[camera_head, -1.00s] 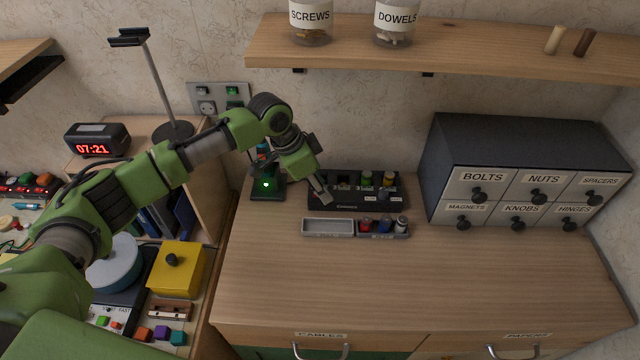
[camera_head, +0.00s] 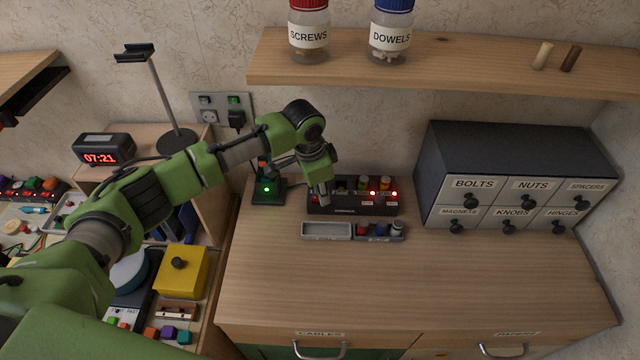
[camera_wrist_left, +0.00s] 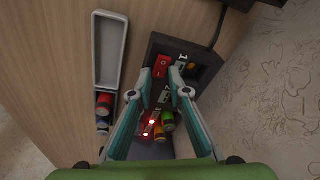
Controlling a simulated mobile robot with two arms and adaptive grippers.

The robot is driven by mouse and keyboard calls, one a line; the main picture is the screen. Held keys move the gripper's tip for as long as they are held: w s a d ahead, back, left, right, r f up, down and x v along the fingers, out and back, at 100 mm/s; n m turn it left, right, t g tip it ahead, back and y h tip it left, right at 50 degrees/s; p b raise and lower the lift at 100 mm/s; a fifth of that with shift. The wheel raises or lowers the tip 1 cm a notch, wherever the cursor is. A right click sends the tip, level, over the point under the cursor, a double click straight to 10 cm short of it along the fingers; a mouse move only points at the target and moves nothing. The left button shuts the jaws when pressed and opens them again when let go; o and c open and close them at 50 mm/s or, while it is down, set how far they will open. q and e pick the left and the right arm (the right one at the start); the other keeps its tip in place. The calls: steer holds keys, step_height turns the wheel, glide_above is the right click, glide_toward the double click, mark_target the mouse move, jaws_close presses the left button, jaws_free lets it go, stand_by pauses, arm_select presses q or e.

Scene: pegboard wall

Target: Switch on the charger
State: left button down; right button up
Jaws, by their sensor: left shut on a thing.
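The charger (camera_head: 349,210) is a black box with upright batteries on the wooden cabinet top. Two red lamps glow on its right part in the head view. It also shows in the left wrist view (camera_wrist_left: 191,52), with a red rocker switch (camera_wrist_left: 162,65) marked I and O at one end, and green and orange batteries (camera_wrist_left: 166,122). My left gripper (camera_head: 325,200) is at the charger's left end. In the wrist view its fingertips (camera_wrist_left: 160,75) lie on either side of the red switch, with a small gap between them. The exact contact is hard to see. My right gripper is not in view.
A grey tray (camera_head: 327,231) with several batteries lies just in front of the charger. A dark dock with a green light (camera_head: 267,196) stands to its left. A drawer unit (camera_head: 481,149) stands right, below a shelf (camera_head: 460,77). The front cabinet top is clear.

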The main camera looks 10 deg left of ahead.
arm_select(q)
steer(key=shift+f, duration=0.1)
steer(key=c, duration=1.9)
jaws_free()
